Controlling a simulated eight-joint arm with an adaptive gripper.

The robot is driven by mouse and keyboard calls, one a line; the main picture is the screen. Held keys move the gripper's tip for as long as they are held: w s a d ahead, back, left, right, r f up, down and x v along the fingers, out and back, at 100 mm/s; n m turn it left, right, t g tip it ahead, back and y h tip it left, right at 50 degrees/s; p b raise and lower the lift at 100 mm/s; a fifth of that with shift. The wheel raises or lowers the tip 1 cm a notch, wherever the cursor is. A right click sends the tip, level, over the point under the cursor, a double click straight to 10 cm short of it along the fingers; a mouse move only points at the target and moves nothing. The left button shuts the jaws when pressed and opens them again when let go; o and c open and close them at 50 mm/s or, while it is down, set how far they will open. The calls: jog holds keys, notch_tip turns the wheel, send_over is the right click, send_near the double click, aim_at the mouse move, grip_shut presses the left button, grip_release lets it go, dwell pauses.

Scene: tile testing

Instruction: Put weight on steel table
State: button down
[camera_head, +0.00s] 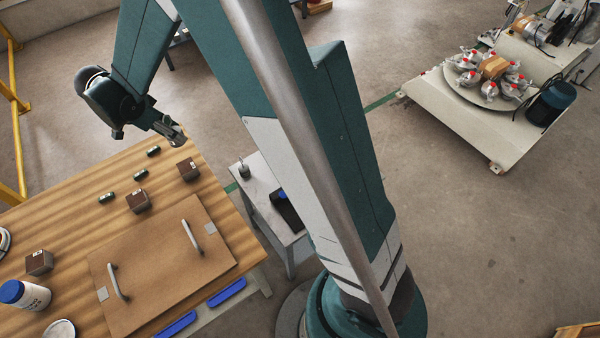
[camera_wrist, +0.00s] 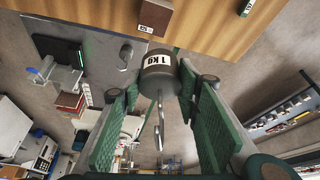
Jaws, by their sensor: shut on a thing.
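My gripper (camera_head: 168,130) is shut on a grey cylindrical weight (camera_wrist: 157,64) marked "1 KG", with a metal hook, between its green fingers in the wrist view. In the head view the gripper hangs above the far right edge of the wooden table, and the weight is small and hard to make out there. The small grey-topped steel table (camera_head: 257,172) stands to the right of the wooden table, apart from the gripper. Another small hooked weight (camera_head: 244,170) stands on its far left part, and a black device (camera_head: 286,208) lies on its right part. The steel table also shows in the wrist view (camera_wrist: 92,47).
The wooden table (camera_head: 75,205) carries brown blocks (camera_head: 188,169), small dark green pieces (camera_head: 140,174), a board with two handles (camera_head: 165,262) and a blue-lidded jar (camera_head: 30,297). A narrow gap separates it from the steel table. My arm column stands right of the steel table.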

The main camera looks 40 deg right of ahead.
jog(key=s+d+m+g+b, duration=0.1)
jog(key=s+d+m, duration=0.25)
jog(key=d, duration=1.45)
jog(key=s+d+m+g+b, duration=0.15)
jog(key=s+d, duration=0.25)
jog(key=d, duration=1.3)
notch_tip(320, 180, down, 15)
jog(key=shift+s+p, duration=0.15)
jog(key=shift+p, duration=0.3)
jog(key=shift+t, duration=0.25)
jog(key=shift+f+b, duration=0.85)
jog(key=shift+f, duration=2.2)
jog(key=shift+f, duration=0.1)
jog(key=shift+f+b, duration=0.55)
jog(key=shift+f, duration=1.25)
jog(key=shift+f, duration=0.15)
